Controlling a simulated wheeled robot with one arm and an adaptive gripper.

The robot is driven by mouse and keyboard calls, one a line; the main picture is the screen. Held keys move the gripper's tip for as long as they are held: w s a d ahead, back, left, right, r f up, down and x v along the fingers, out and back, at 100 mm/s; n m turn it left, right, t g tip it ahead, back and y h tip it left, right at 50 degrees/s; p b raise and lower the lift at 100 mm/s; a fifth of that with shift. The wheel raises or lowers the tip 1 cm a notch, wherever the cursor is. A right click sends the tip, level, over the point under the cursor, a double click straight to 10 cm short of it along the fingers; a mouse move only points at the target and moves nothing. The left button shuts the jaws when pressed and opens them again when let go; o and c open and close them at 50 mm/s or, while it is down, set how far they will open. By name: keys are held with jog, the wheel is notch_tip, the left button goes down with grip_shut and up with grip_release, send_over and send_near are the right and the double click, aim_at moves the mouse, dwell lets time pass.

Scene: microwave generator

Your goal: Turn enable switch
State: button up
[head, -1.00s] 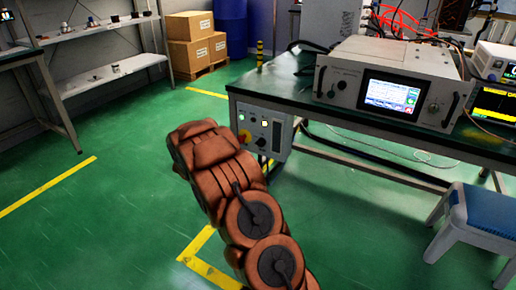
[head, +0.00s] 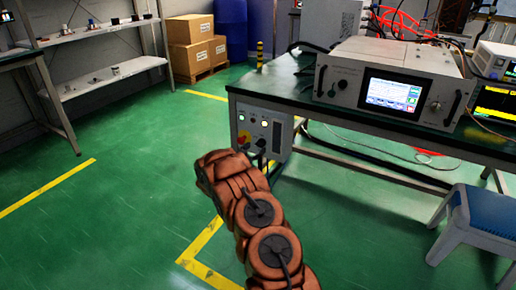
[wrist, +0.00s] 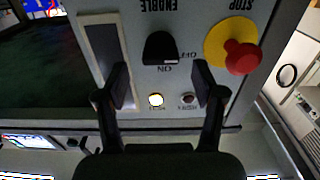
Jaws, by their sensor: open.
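The enable switch is a black knob (wrist: 160,48) on a grey control panel (wrist: 140,22), under the upside-down word ENABLE in the wrist view. My gripper (wrist: 164,88) is open, with its two fingers apart below the knob in the picture and nothing between them but panel. The knob appears just beyond the fingertips; I cannot tell whether they touch it. In the head view the panel box (head: 277,128) hangs under the table's left end, and my arm covers its lower part; my fingers are hidden there.
A red stop button (wrist: 243,57) on a yellow disc is right of the knob in the wrist view. A lit lamp (wrist: 156,100) and an unlit one (wrist: 188,99) sit between the fingers. The table (head: 300,90) carries the generator (head: 345,75). A blue stool (head: 487,215) stands right.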

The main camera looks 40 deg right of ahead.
aim_at(258, 146)
jog(key=shift+x, duration=1.6)
jog(key=c, duration=1.1)
jog(key=shift+a, duration=0.1)
jog(key=shift+c, duration=0.2)
